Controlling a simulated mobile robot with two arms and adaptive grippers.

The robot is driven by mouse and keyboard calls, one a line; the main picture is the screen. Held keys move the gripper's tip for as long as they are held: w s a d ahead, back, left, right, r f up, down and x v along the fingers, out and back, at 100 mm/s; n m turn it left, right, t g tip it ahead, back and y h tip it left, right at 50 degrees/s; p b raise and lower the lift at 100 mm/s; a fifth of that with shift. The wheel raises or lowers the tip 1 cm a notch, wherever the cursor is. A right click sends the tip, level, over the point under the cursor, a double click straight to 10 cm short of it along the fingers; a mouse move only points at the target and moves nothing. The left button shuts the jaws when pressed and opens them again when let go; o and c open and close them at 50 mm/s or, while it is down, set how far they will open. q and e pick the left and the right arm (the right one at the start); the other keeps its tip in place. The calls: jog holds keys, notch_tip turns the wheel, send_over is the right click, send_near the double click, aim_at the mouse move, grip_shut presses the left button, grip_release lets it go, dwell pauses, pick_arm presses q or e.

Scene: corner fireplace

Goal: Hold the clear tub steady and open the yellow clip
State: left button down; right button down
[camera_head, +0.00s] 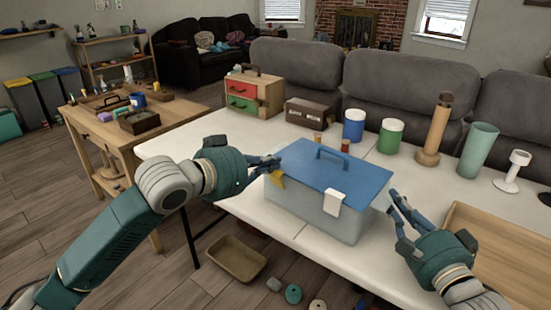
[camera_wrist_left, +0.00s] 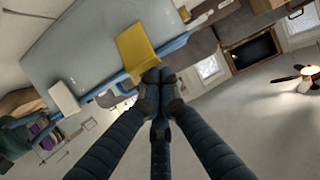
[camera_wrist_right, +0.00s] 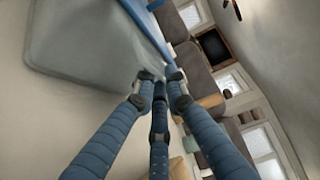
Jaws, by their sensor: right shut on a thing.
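The clear tub (camera_head: 312,218) stands on the white table under a blue lid (camera_head: 330,170) with a handle. The yellow clip (camera_head: 277,179) is at the lid's left edge; it also shows in the left wrist view (camera_wrist_left: 138,48). I cannot tell whether it is fastened. A white clip (camera_head: 334,203) hangs on the front. My left gripper (camera_head: 273,163) is at the lid edge beside the yellow clip, its fingertips together with nothing visible between them. My right gripper (camera_head: 392,200) is shut on the tub's right side; its fingertips also show in the right wrist view (camera_wrist_right: 160,78).
A blue canister (camera_head: 354,125), a green canister (camera_head: 390,136), a wooden cylinder (camera_head: 433,130) and a green tumbler (camera_head: 478,150) stand behind and right. A wooden tray (camera_head: 495,235) lies at right. A toolbox (camera_head: 308,114) stands at the back. Bare table lies left of the tub.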

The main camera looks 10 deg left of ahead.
pick_arm(q)
jog(key=shift+s+a+f+t, duration=0.1)
jog(key=shift+s+f+t, duration=0.1)
jog(key=shift+t, duration=0.1)
pick_arm(e)
jog(key=shift+f, duration=0.1)
pick_arm(q)
jog(key=w+r, duration=0.1)
jog(key=w+d+r, duration=0.1)
jog(key=r, duration=0.1)
jog(key=shift+s+a, duration=0.2)
jog(key=shift+s, duration=0.15)
jog(key=s+a, duration=0.4)
jog(key=s, duration=0.4)
jog(key=shift+a, duration=0.3)
jog(key=shift+w, duration=0.1)
pick_arm(e)
jog(key=c, duration=1.7)
grip_release()
jog(key=shift+o, duration=0.2)
